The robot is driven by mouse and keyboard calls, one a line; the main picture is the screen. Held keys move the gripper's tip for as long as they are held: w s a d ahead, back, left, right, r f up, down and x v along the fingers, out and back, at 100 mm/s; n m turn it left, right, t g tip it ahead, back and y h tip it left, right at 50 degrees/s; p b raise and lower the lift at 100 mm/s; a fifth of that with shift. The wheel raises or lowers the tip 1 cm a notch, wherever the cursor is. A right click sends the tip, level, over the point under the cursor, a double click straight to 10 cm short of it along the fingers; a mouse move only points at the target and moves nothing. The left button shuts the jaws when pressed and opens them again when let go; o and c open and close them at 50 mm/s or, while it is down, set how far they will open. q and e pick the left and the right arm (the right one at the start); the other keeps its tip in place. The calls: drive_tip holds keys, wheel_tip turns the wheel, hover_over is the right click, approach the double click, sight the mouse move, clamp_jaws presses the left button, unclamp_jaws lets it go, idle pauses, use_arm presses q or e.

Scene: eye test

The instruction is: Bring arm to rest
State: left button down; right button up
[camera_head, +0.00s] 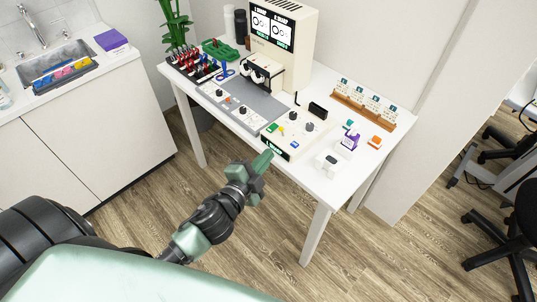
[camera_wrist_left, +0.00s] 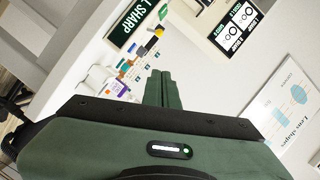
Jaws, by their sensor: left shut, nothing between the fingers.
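My left gripper (camera_head: 262,162) shows in the head view, its arm coming in from the lower left. It is shut and empty, in front of the white table's (camera_head: 322,190) near edge, by the panel with the green "SHARP" label (camera_head: 277,149). In the left wrist view the two green fingers (camera_wrist_left: 159,88) lie together with nothing between them. Whether the fingertips touch the table edge cannot be told. My right gripper is in neither view.
The table carries a cream machine with two eye-test screens (camera_head: 272,28), a grey control panel (camera_head: 238,105), a wooden card rack (camera_head: 363,108), a purple bottle (camera_head: 349,141) and a small white device (camera_head: 328,163). A sink counter (camera_head: 90,75) stands left; black chairs (camera_head: 505,240) stand right. Wooden floor is open between.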

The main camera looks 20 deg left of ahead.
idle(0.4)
use_arm(q)
drive_tip(key=s+a+f+n+g, duration=0.1)
drive_tip(key=s+f+n+g, duration=0.2)
drive_tip(key=f, duration=0.8)
drive_tip(key=s+a+f+g+y, duration=0.15)
drive_tip(key=s+f, duration=0.35)
drive_tip(key=f, duration=0.5)
drive_tip(key=s+a+f+n+g, duration=0.1)
drive_tip(key=s+f+n+g, duration=0.2)
drive_tip(key=f, duration=0.8)
drive_tip(key=s+f+n+g, duration=0.1)
drive_tip(key=s+f+g, duration=0.1)
drive_tip(key=s+f, duration=0.4)
drive_tip(key=s+d+f+n+g, duration=0.1)
drive_tip(key=s+f, duration=0.4)
drive_tip(key=s, duration=0.9)
drive_tip(key=s+d+f+n+g, duration=0.1)
drive_tip(key=s+f+g, duration=0.3)
drive_tip(key=s, duration=0.6)
wheel_tip(320, 180, down, 3)
drive_tip(key=shift+r+n+g, duration=0.2)
drive_tip(key=shift+n+g, duration=0.15)
drive_tip(key=shift+n, duration=0.45)
